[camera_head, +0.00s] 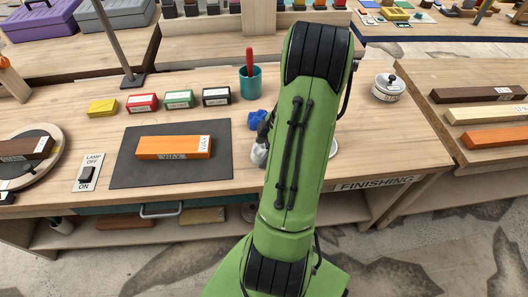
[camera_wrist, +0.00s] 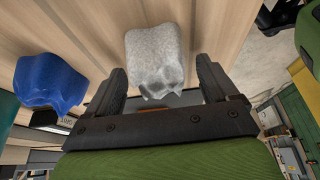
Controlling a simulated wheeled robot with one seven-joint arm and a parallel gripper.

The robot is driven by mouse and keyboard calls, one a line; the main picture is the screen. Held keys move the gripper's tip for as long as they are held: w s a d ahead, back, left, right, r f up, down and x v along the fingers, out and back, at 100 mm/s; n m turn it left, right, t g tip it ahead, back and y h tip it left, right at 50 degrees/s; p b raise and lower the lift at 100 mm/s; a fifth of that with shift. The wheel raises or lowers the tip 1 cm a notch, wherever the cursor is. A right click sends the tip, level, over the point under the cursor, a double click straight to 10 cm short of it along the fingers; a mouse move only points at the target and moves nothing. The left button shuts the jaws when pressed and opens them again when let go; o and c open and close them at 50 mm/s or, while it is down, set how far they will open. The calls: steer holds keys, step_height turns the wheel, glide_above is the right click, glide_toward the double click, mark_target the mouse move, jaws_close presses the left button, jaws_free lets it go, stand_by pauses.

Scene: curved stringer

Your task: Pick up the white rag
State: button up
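The white rag (camera_wrist: 155,58) is a rumpled, pale grey-white cloth in the middle of the wrist view, above bare wood. My gripper (camera_wrist: 160,70) is open, with one dark finger on each side of the rag. The rag's lower edge reaches down between the fingers, close to them; I cannot tell whether they touch. In the head view my green arm hides most of this spot. A pale grey shape (camera_head: 259,155) just left of the arm may be part of the rag.
A blue rag (camera_head: 257,119) lies close by and shows left of my gripper in the wrist view (camera_wrist: 50,82). A teal cup (camera_head: 250,83), an orange block (camera_head: 173,147) on a dark mat (camera_head: 125,166) and a lidded jar (camera_head: 389,89) stand on the bench.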

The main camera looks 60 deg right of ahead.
steer(key=c, duration=1)
